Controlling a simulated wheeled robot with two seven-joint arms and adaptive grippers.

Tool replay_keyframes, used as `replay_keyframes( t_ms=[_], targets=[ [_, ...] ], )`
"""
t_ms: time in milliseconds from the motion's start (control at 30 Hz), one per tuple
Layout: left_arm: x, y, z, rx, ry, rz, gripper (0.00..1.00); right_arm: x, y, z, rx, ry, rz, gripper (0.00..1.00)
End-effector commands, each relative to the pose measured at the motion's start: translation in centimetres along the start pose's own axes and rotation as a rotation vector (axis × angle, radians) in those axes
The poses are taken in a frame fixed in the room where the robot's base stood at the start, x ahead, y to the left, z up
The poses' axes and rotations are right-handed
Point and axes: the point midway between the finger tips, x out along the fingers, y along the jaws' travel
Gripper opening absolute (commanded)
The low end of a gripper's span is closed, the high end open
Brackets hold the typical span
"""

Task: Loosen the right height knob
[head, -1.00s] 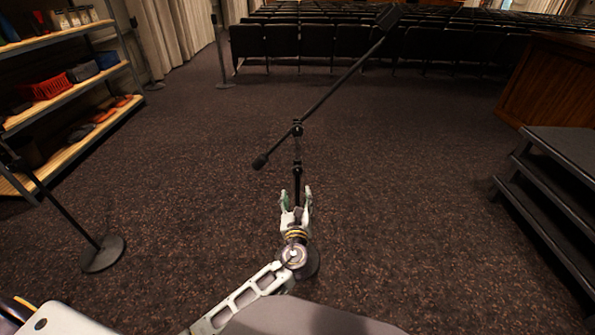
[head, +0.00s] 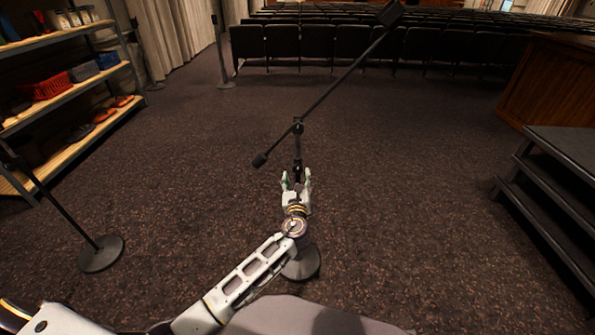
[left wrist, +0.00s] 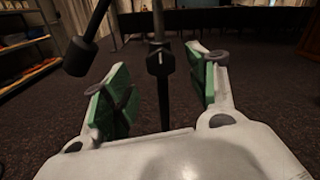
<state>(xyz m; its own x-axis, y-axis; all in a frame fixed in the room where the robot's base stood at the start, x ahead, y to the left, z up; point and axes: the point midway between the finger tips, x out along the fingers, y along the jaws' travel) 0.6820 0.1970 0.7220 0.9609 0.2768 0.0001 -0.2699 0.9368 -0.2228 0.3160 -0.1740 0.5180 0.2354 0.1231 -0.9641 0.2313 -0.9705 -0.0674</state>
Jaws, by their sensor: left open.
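A black microphone stand rises in front of me, with a slanted boom (head: 335,85) across its top and a round base (head: 302,264) on the carpet. In the left wrist view, a dark height knob with its collar (left wrist: 160,62) sits on the upright pole (left wrist: 164,105). My left gripper (head: 296,178) is open, with green-padded fingers on either side of the pole. In the left wrist view, the knob shows between and a little beyond the fingertips (left wrist: 158,82), with clear gaps on both sides. My right gripper is not in view.
Another stand with a round base (head: 101,254) is at the left. A shelf (head: 75,125) with bins stands behind it. Dark steps (head: 555,180) are at the right, and rows of seats (head: 320,45) are at the back. The carpet around the stand is clear.

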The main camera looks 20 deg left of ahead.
Motion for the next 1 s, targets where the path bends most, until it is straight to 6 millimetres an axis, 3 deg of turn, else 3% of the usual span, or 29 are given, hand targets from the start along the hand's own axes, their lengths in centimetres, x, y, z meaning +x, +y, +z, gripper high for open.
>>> replay_keyframes(
  t_ms=[500,1000],
  targets=[
    [4.9,0.0,-0.1,0.001,0.000,0.001,0.58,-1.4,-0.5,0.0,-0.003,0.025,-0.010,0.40],
    [5.7,0.0,0.0,0.000,0.000,0.000,0.58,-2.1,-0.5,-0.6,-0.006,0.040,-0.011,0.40]
  ],
)
